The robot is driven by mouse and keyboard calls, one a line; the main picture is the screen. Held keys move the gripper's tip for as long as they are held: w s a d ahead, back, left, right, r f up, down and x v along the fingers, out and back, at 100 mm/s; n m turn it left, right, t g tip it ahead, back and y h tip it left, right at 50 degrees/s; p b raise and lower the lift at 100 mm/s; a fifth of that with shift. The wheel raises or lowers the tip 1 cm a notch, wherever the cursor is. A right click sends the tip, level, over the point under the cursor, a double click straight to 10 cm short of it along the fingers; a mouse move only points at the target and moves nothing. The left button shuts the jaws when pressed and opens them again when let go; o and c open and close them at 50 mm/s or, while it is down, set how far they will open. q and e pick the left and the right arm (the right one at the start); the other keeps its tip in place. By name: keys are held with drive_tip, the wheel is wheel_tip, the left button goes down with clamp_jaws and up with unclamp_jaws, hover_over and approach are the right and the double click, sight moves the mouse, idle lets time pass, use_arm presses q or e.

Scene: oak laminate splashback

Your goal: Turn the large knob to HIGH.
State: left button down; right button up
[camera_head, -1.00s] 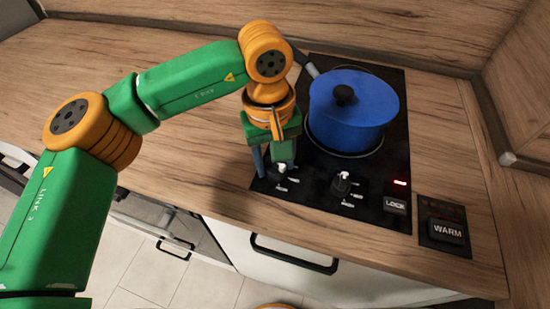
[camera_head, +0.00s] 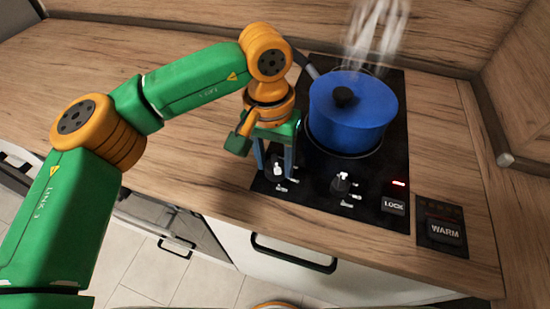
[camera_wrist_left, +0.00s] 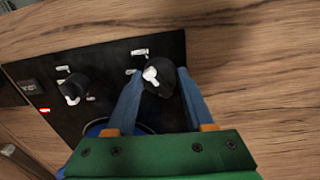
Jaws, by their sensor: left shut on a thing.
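The large black knob (camera_head: 274,168) is the left one on the black hob's front edge, with a white pointer on its top. My left gripper (camera_head: 274,166) is shut on it from above, one blue finger on each side. The wrist view shows the knob (camera_wrist_left: 160,78) between the fingers of the same gripper (camera_wrist_left: 157,92), its pointer toward the upper left of that picture. White marks lie around the knob, but their words are too small to read. My right gripper is not in view.
A second black knob (camera_head: 340,184) stands to the right, then a LOCK button (camera_head: 394,206) by a red light and a WARM button (camera_head: 444,231). A lidded blue pot (camera_head: 350,122) stands close behind the knobs, with steam (camera_head: 375,35) above it. The left worktop is clear.

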sight(273, 166)
use_arm(q)
drive_tip(key=shift+f, duration=0.1)
idle(0.4)
drive_tip(key=shift+c, duration=1.4)
unclamp_jaws()
drive_tip(key=r, duration=0.7)
drive_tip(key=shift+a+r, duration=0.1)
drive_tip(key=shift+a, duration=0.1)
